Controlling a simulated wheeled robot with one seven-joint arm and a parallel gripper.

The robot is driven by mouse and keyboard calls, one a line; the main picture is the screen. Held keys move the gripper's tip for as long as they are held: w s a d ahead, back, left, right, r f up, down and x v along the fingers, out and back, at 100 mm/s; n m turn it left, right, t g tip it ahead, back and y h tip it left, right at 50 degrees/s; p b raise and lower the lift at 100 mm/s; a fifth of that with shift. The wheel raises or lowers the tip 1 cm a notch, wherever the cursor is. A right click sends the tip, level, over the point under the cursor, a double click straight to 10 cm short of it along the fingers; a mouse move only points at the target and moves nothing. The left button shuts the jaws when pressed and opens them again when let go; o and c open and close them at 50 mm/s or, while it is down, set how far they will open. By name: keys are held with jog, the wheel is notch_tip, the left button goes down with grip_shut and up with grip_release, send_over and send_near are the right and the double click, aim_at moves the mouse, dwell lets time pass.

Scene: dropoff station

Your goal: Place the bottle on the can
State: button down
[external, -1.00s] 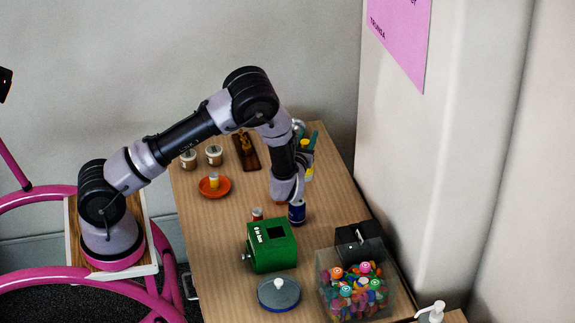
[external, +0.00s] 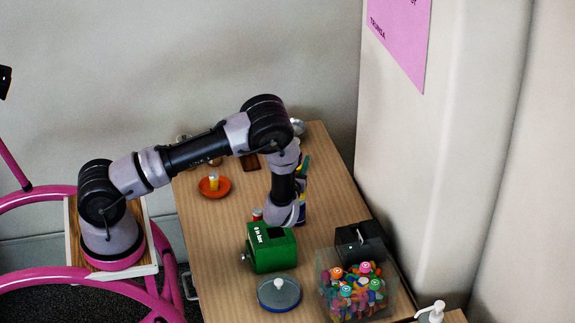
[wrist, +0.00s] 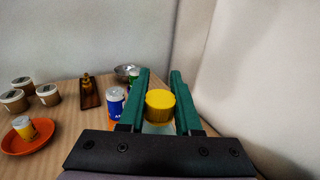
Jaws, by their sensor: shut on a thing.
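My gripper (wrist: 159,100) has green fingers and is shut on the bottle, whose round yellow cap (wrist: 159,98) shows between them. The bottle's lower body is mostly hidden behind the gripper in the wrist view. A blue can (wrist: 116,101) with a pale top stands just left of the left finger. In the external view the green fingers (external: 304,163) stick out to the right behind my wrist, with a bit of yellow below them. A blue patch there (external: 301,214) is mostly hidden by my wrist. I cannot tell whether the bottle touches the can.
An orange plate (external: 221,192) holds a small yellow can. Several lidded cups (wrist: 20,83), a dark wooden tray (wrist: 90,101) and a metal bowl (wrist: 124,70) are farther back. A green box (external: 272,252), a grey-lidded dish (external: 279,297) and a clear bin (external: 333,304) are nearer. The wall is close right.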

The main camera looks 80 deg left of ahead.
jog(key=c, duration=0.6)
grip_release()
jog(key=shift+f, duration=0.15)
jog(key=v, duration=1.2)
jog(key=s+r+n+g+h, duration=0.2)
jog(key=s+r+n+g, duration=0.4)
jog(key=r, duration=0.5)
jog(key=s+r+n+g+h, duration=0.25)
jog(key=s+r+n, duration=0.45)
jog(key=r, duration=0.4)
jog(key=s+d+r+n+t+h, duration=0.6)
jog(key=s+d+r+h, duration=0.3)
jog(key=s+d+r, duration=0.5)
jog(key=shift+s+d+r+n+t, duration=0.25)
jog(key=shift+s+r+t, duration=0.2)
jog(key=shift+r, duration=0.55)
